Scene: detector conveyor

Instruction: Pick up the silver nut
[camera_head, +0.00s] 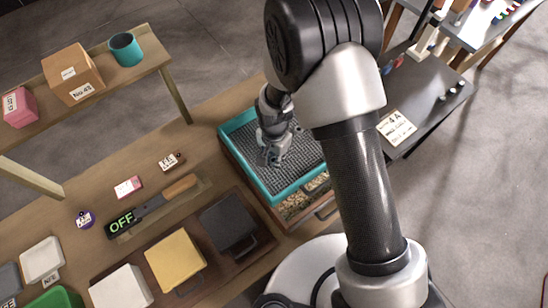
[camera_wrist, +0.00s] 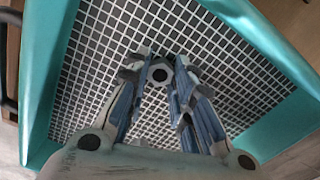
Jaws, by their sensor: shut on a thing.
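The silver nut (camera_wrist: 159,74) shows in the wrist view as a small pale hexagonal piece with a dark hole, between the fingertips. My gripper (camera_wrist: 161,67) is shut on it, with a finger on each side. In the head view my gripper (camera_head: 272,157) points down inside the teal-rimmed sieve tray (camera_head: 237,159), over its dark mesh. The nut cannot be made out there. Whether it touches the mesh is hard to tell.
The teal walls (camera_wrist: 48,75) surround my gripper. Below the tray is a wooden box with loose brownish contents (camera_head: 300,205). Left on the table are a detector reading OFF (camera_head: 122,222), a pink tag (camera_head: 128,187) and coloured bins, including a yellow one (camera_head: 175,260).

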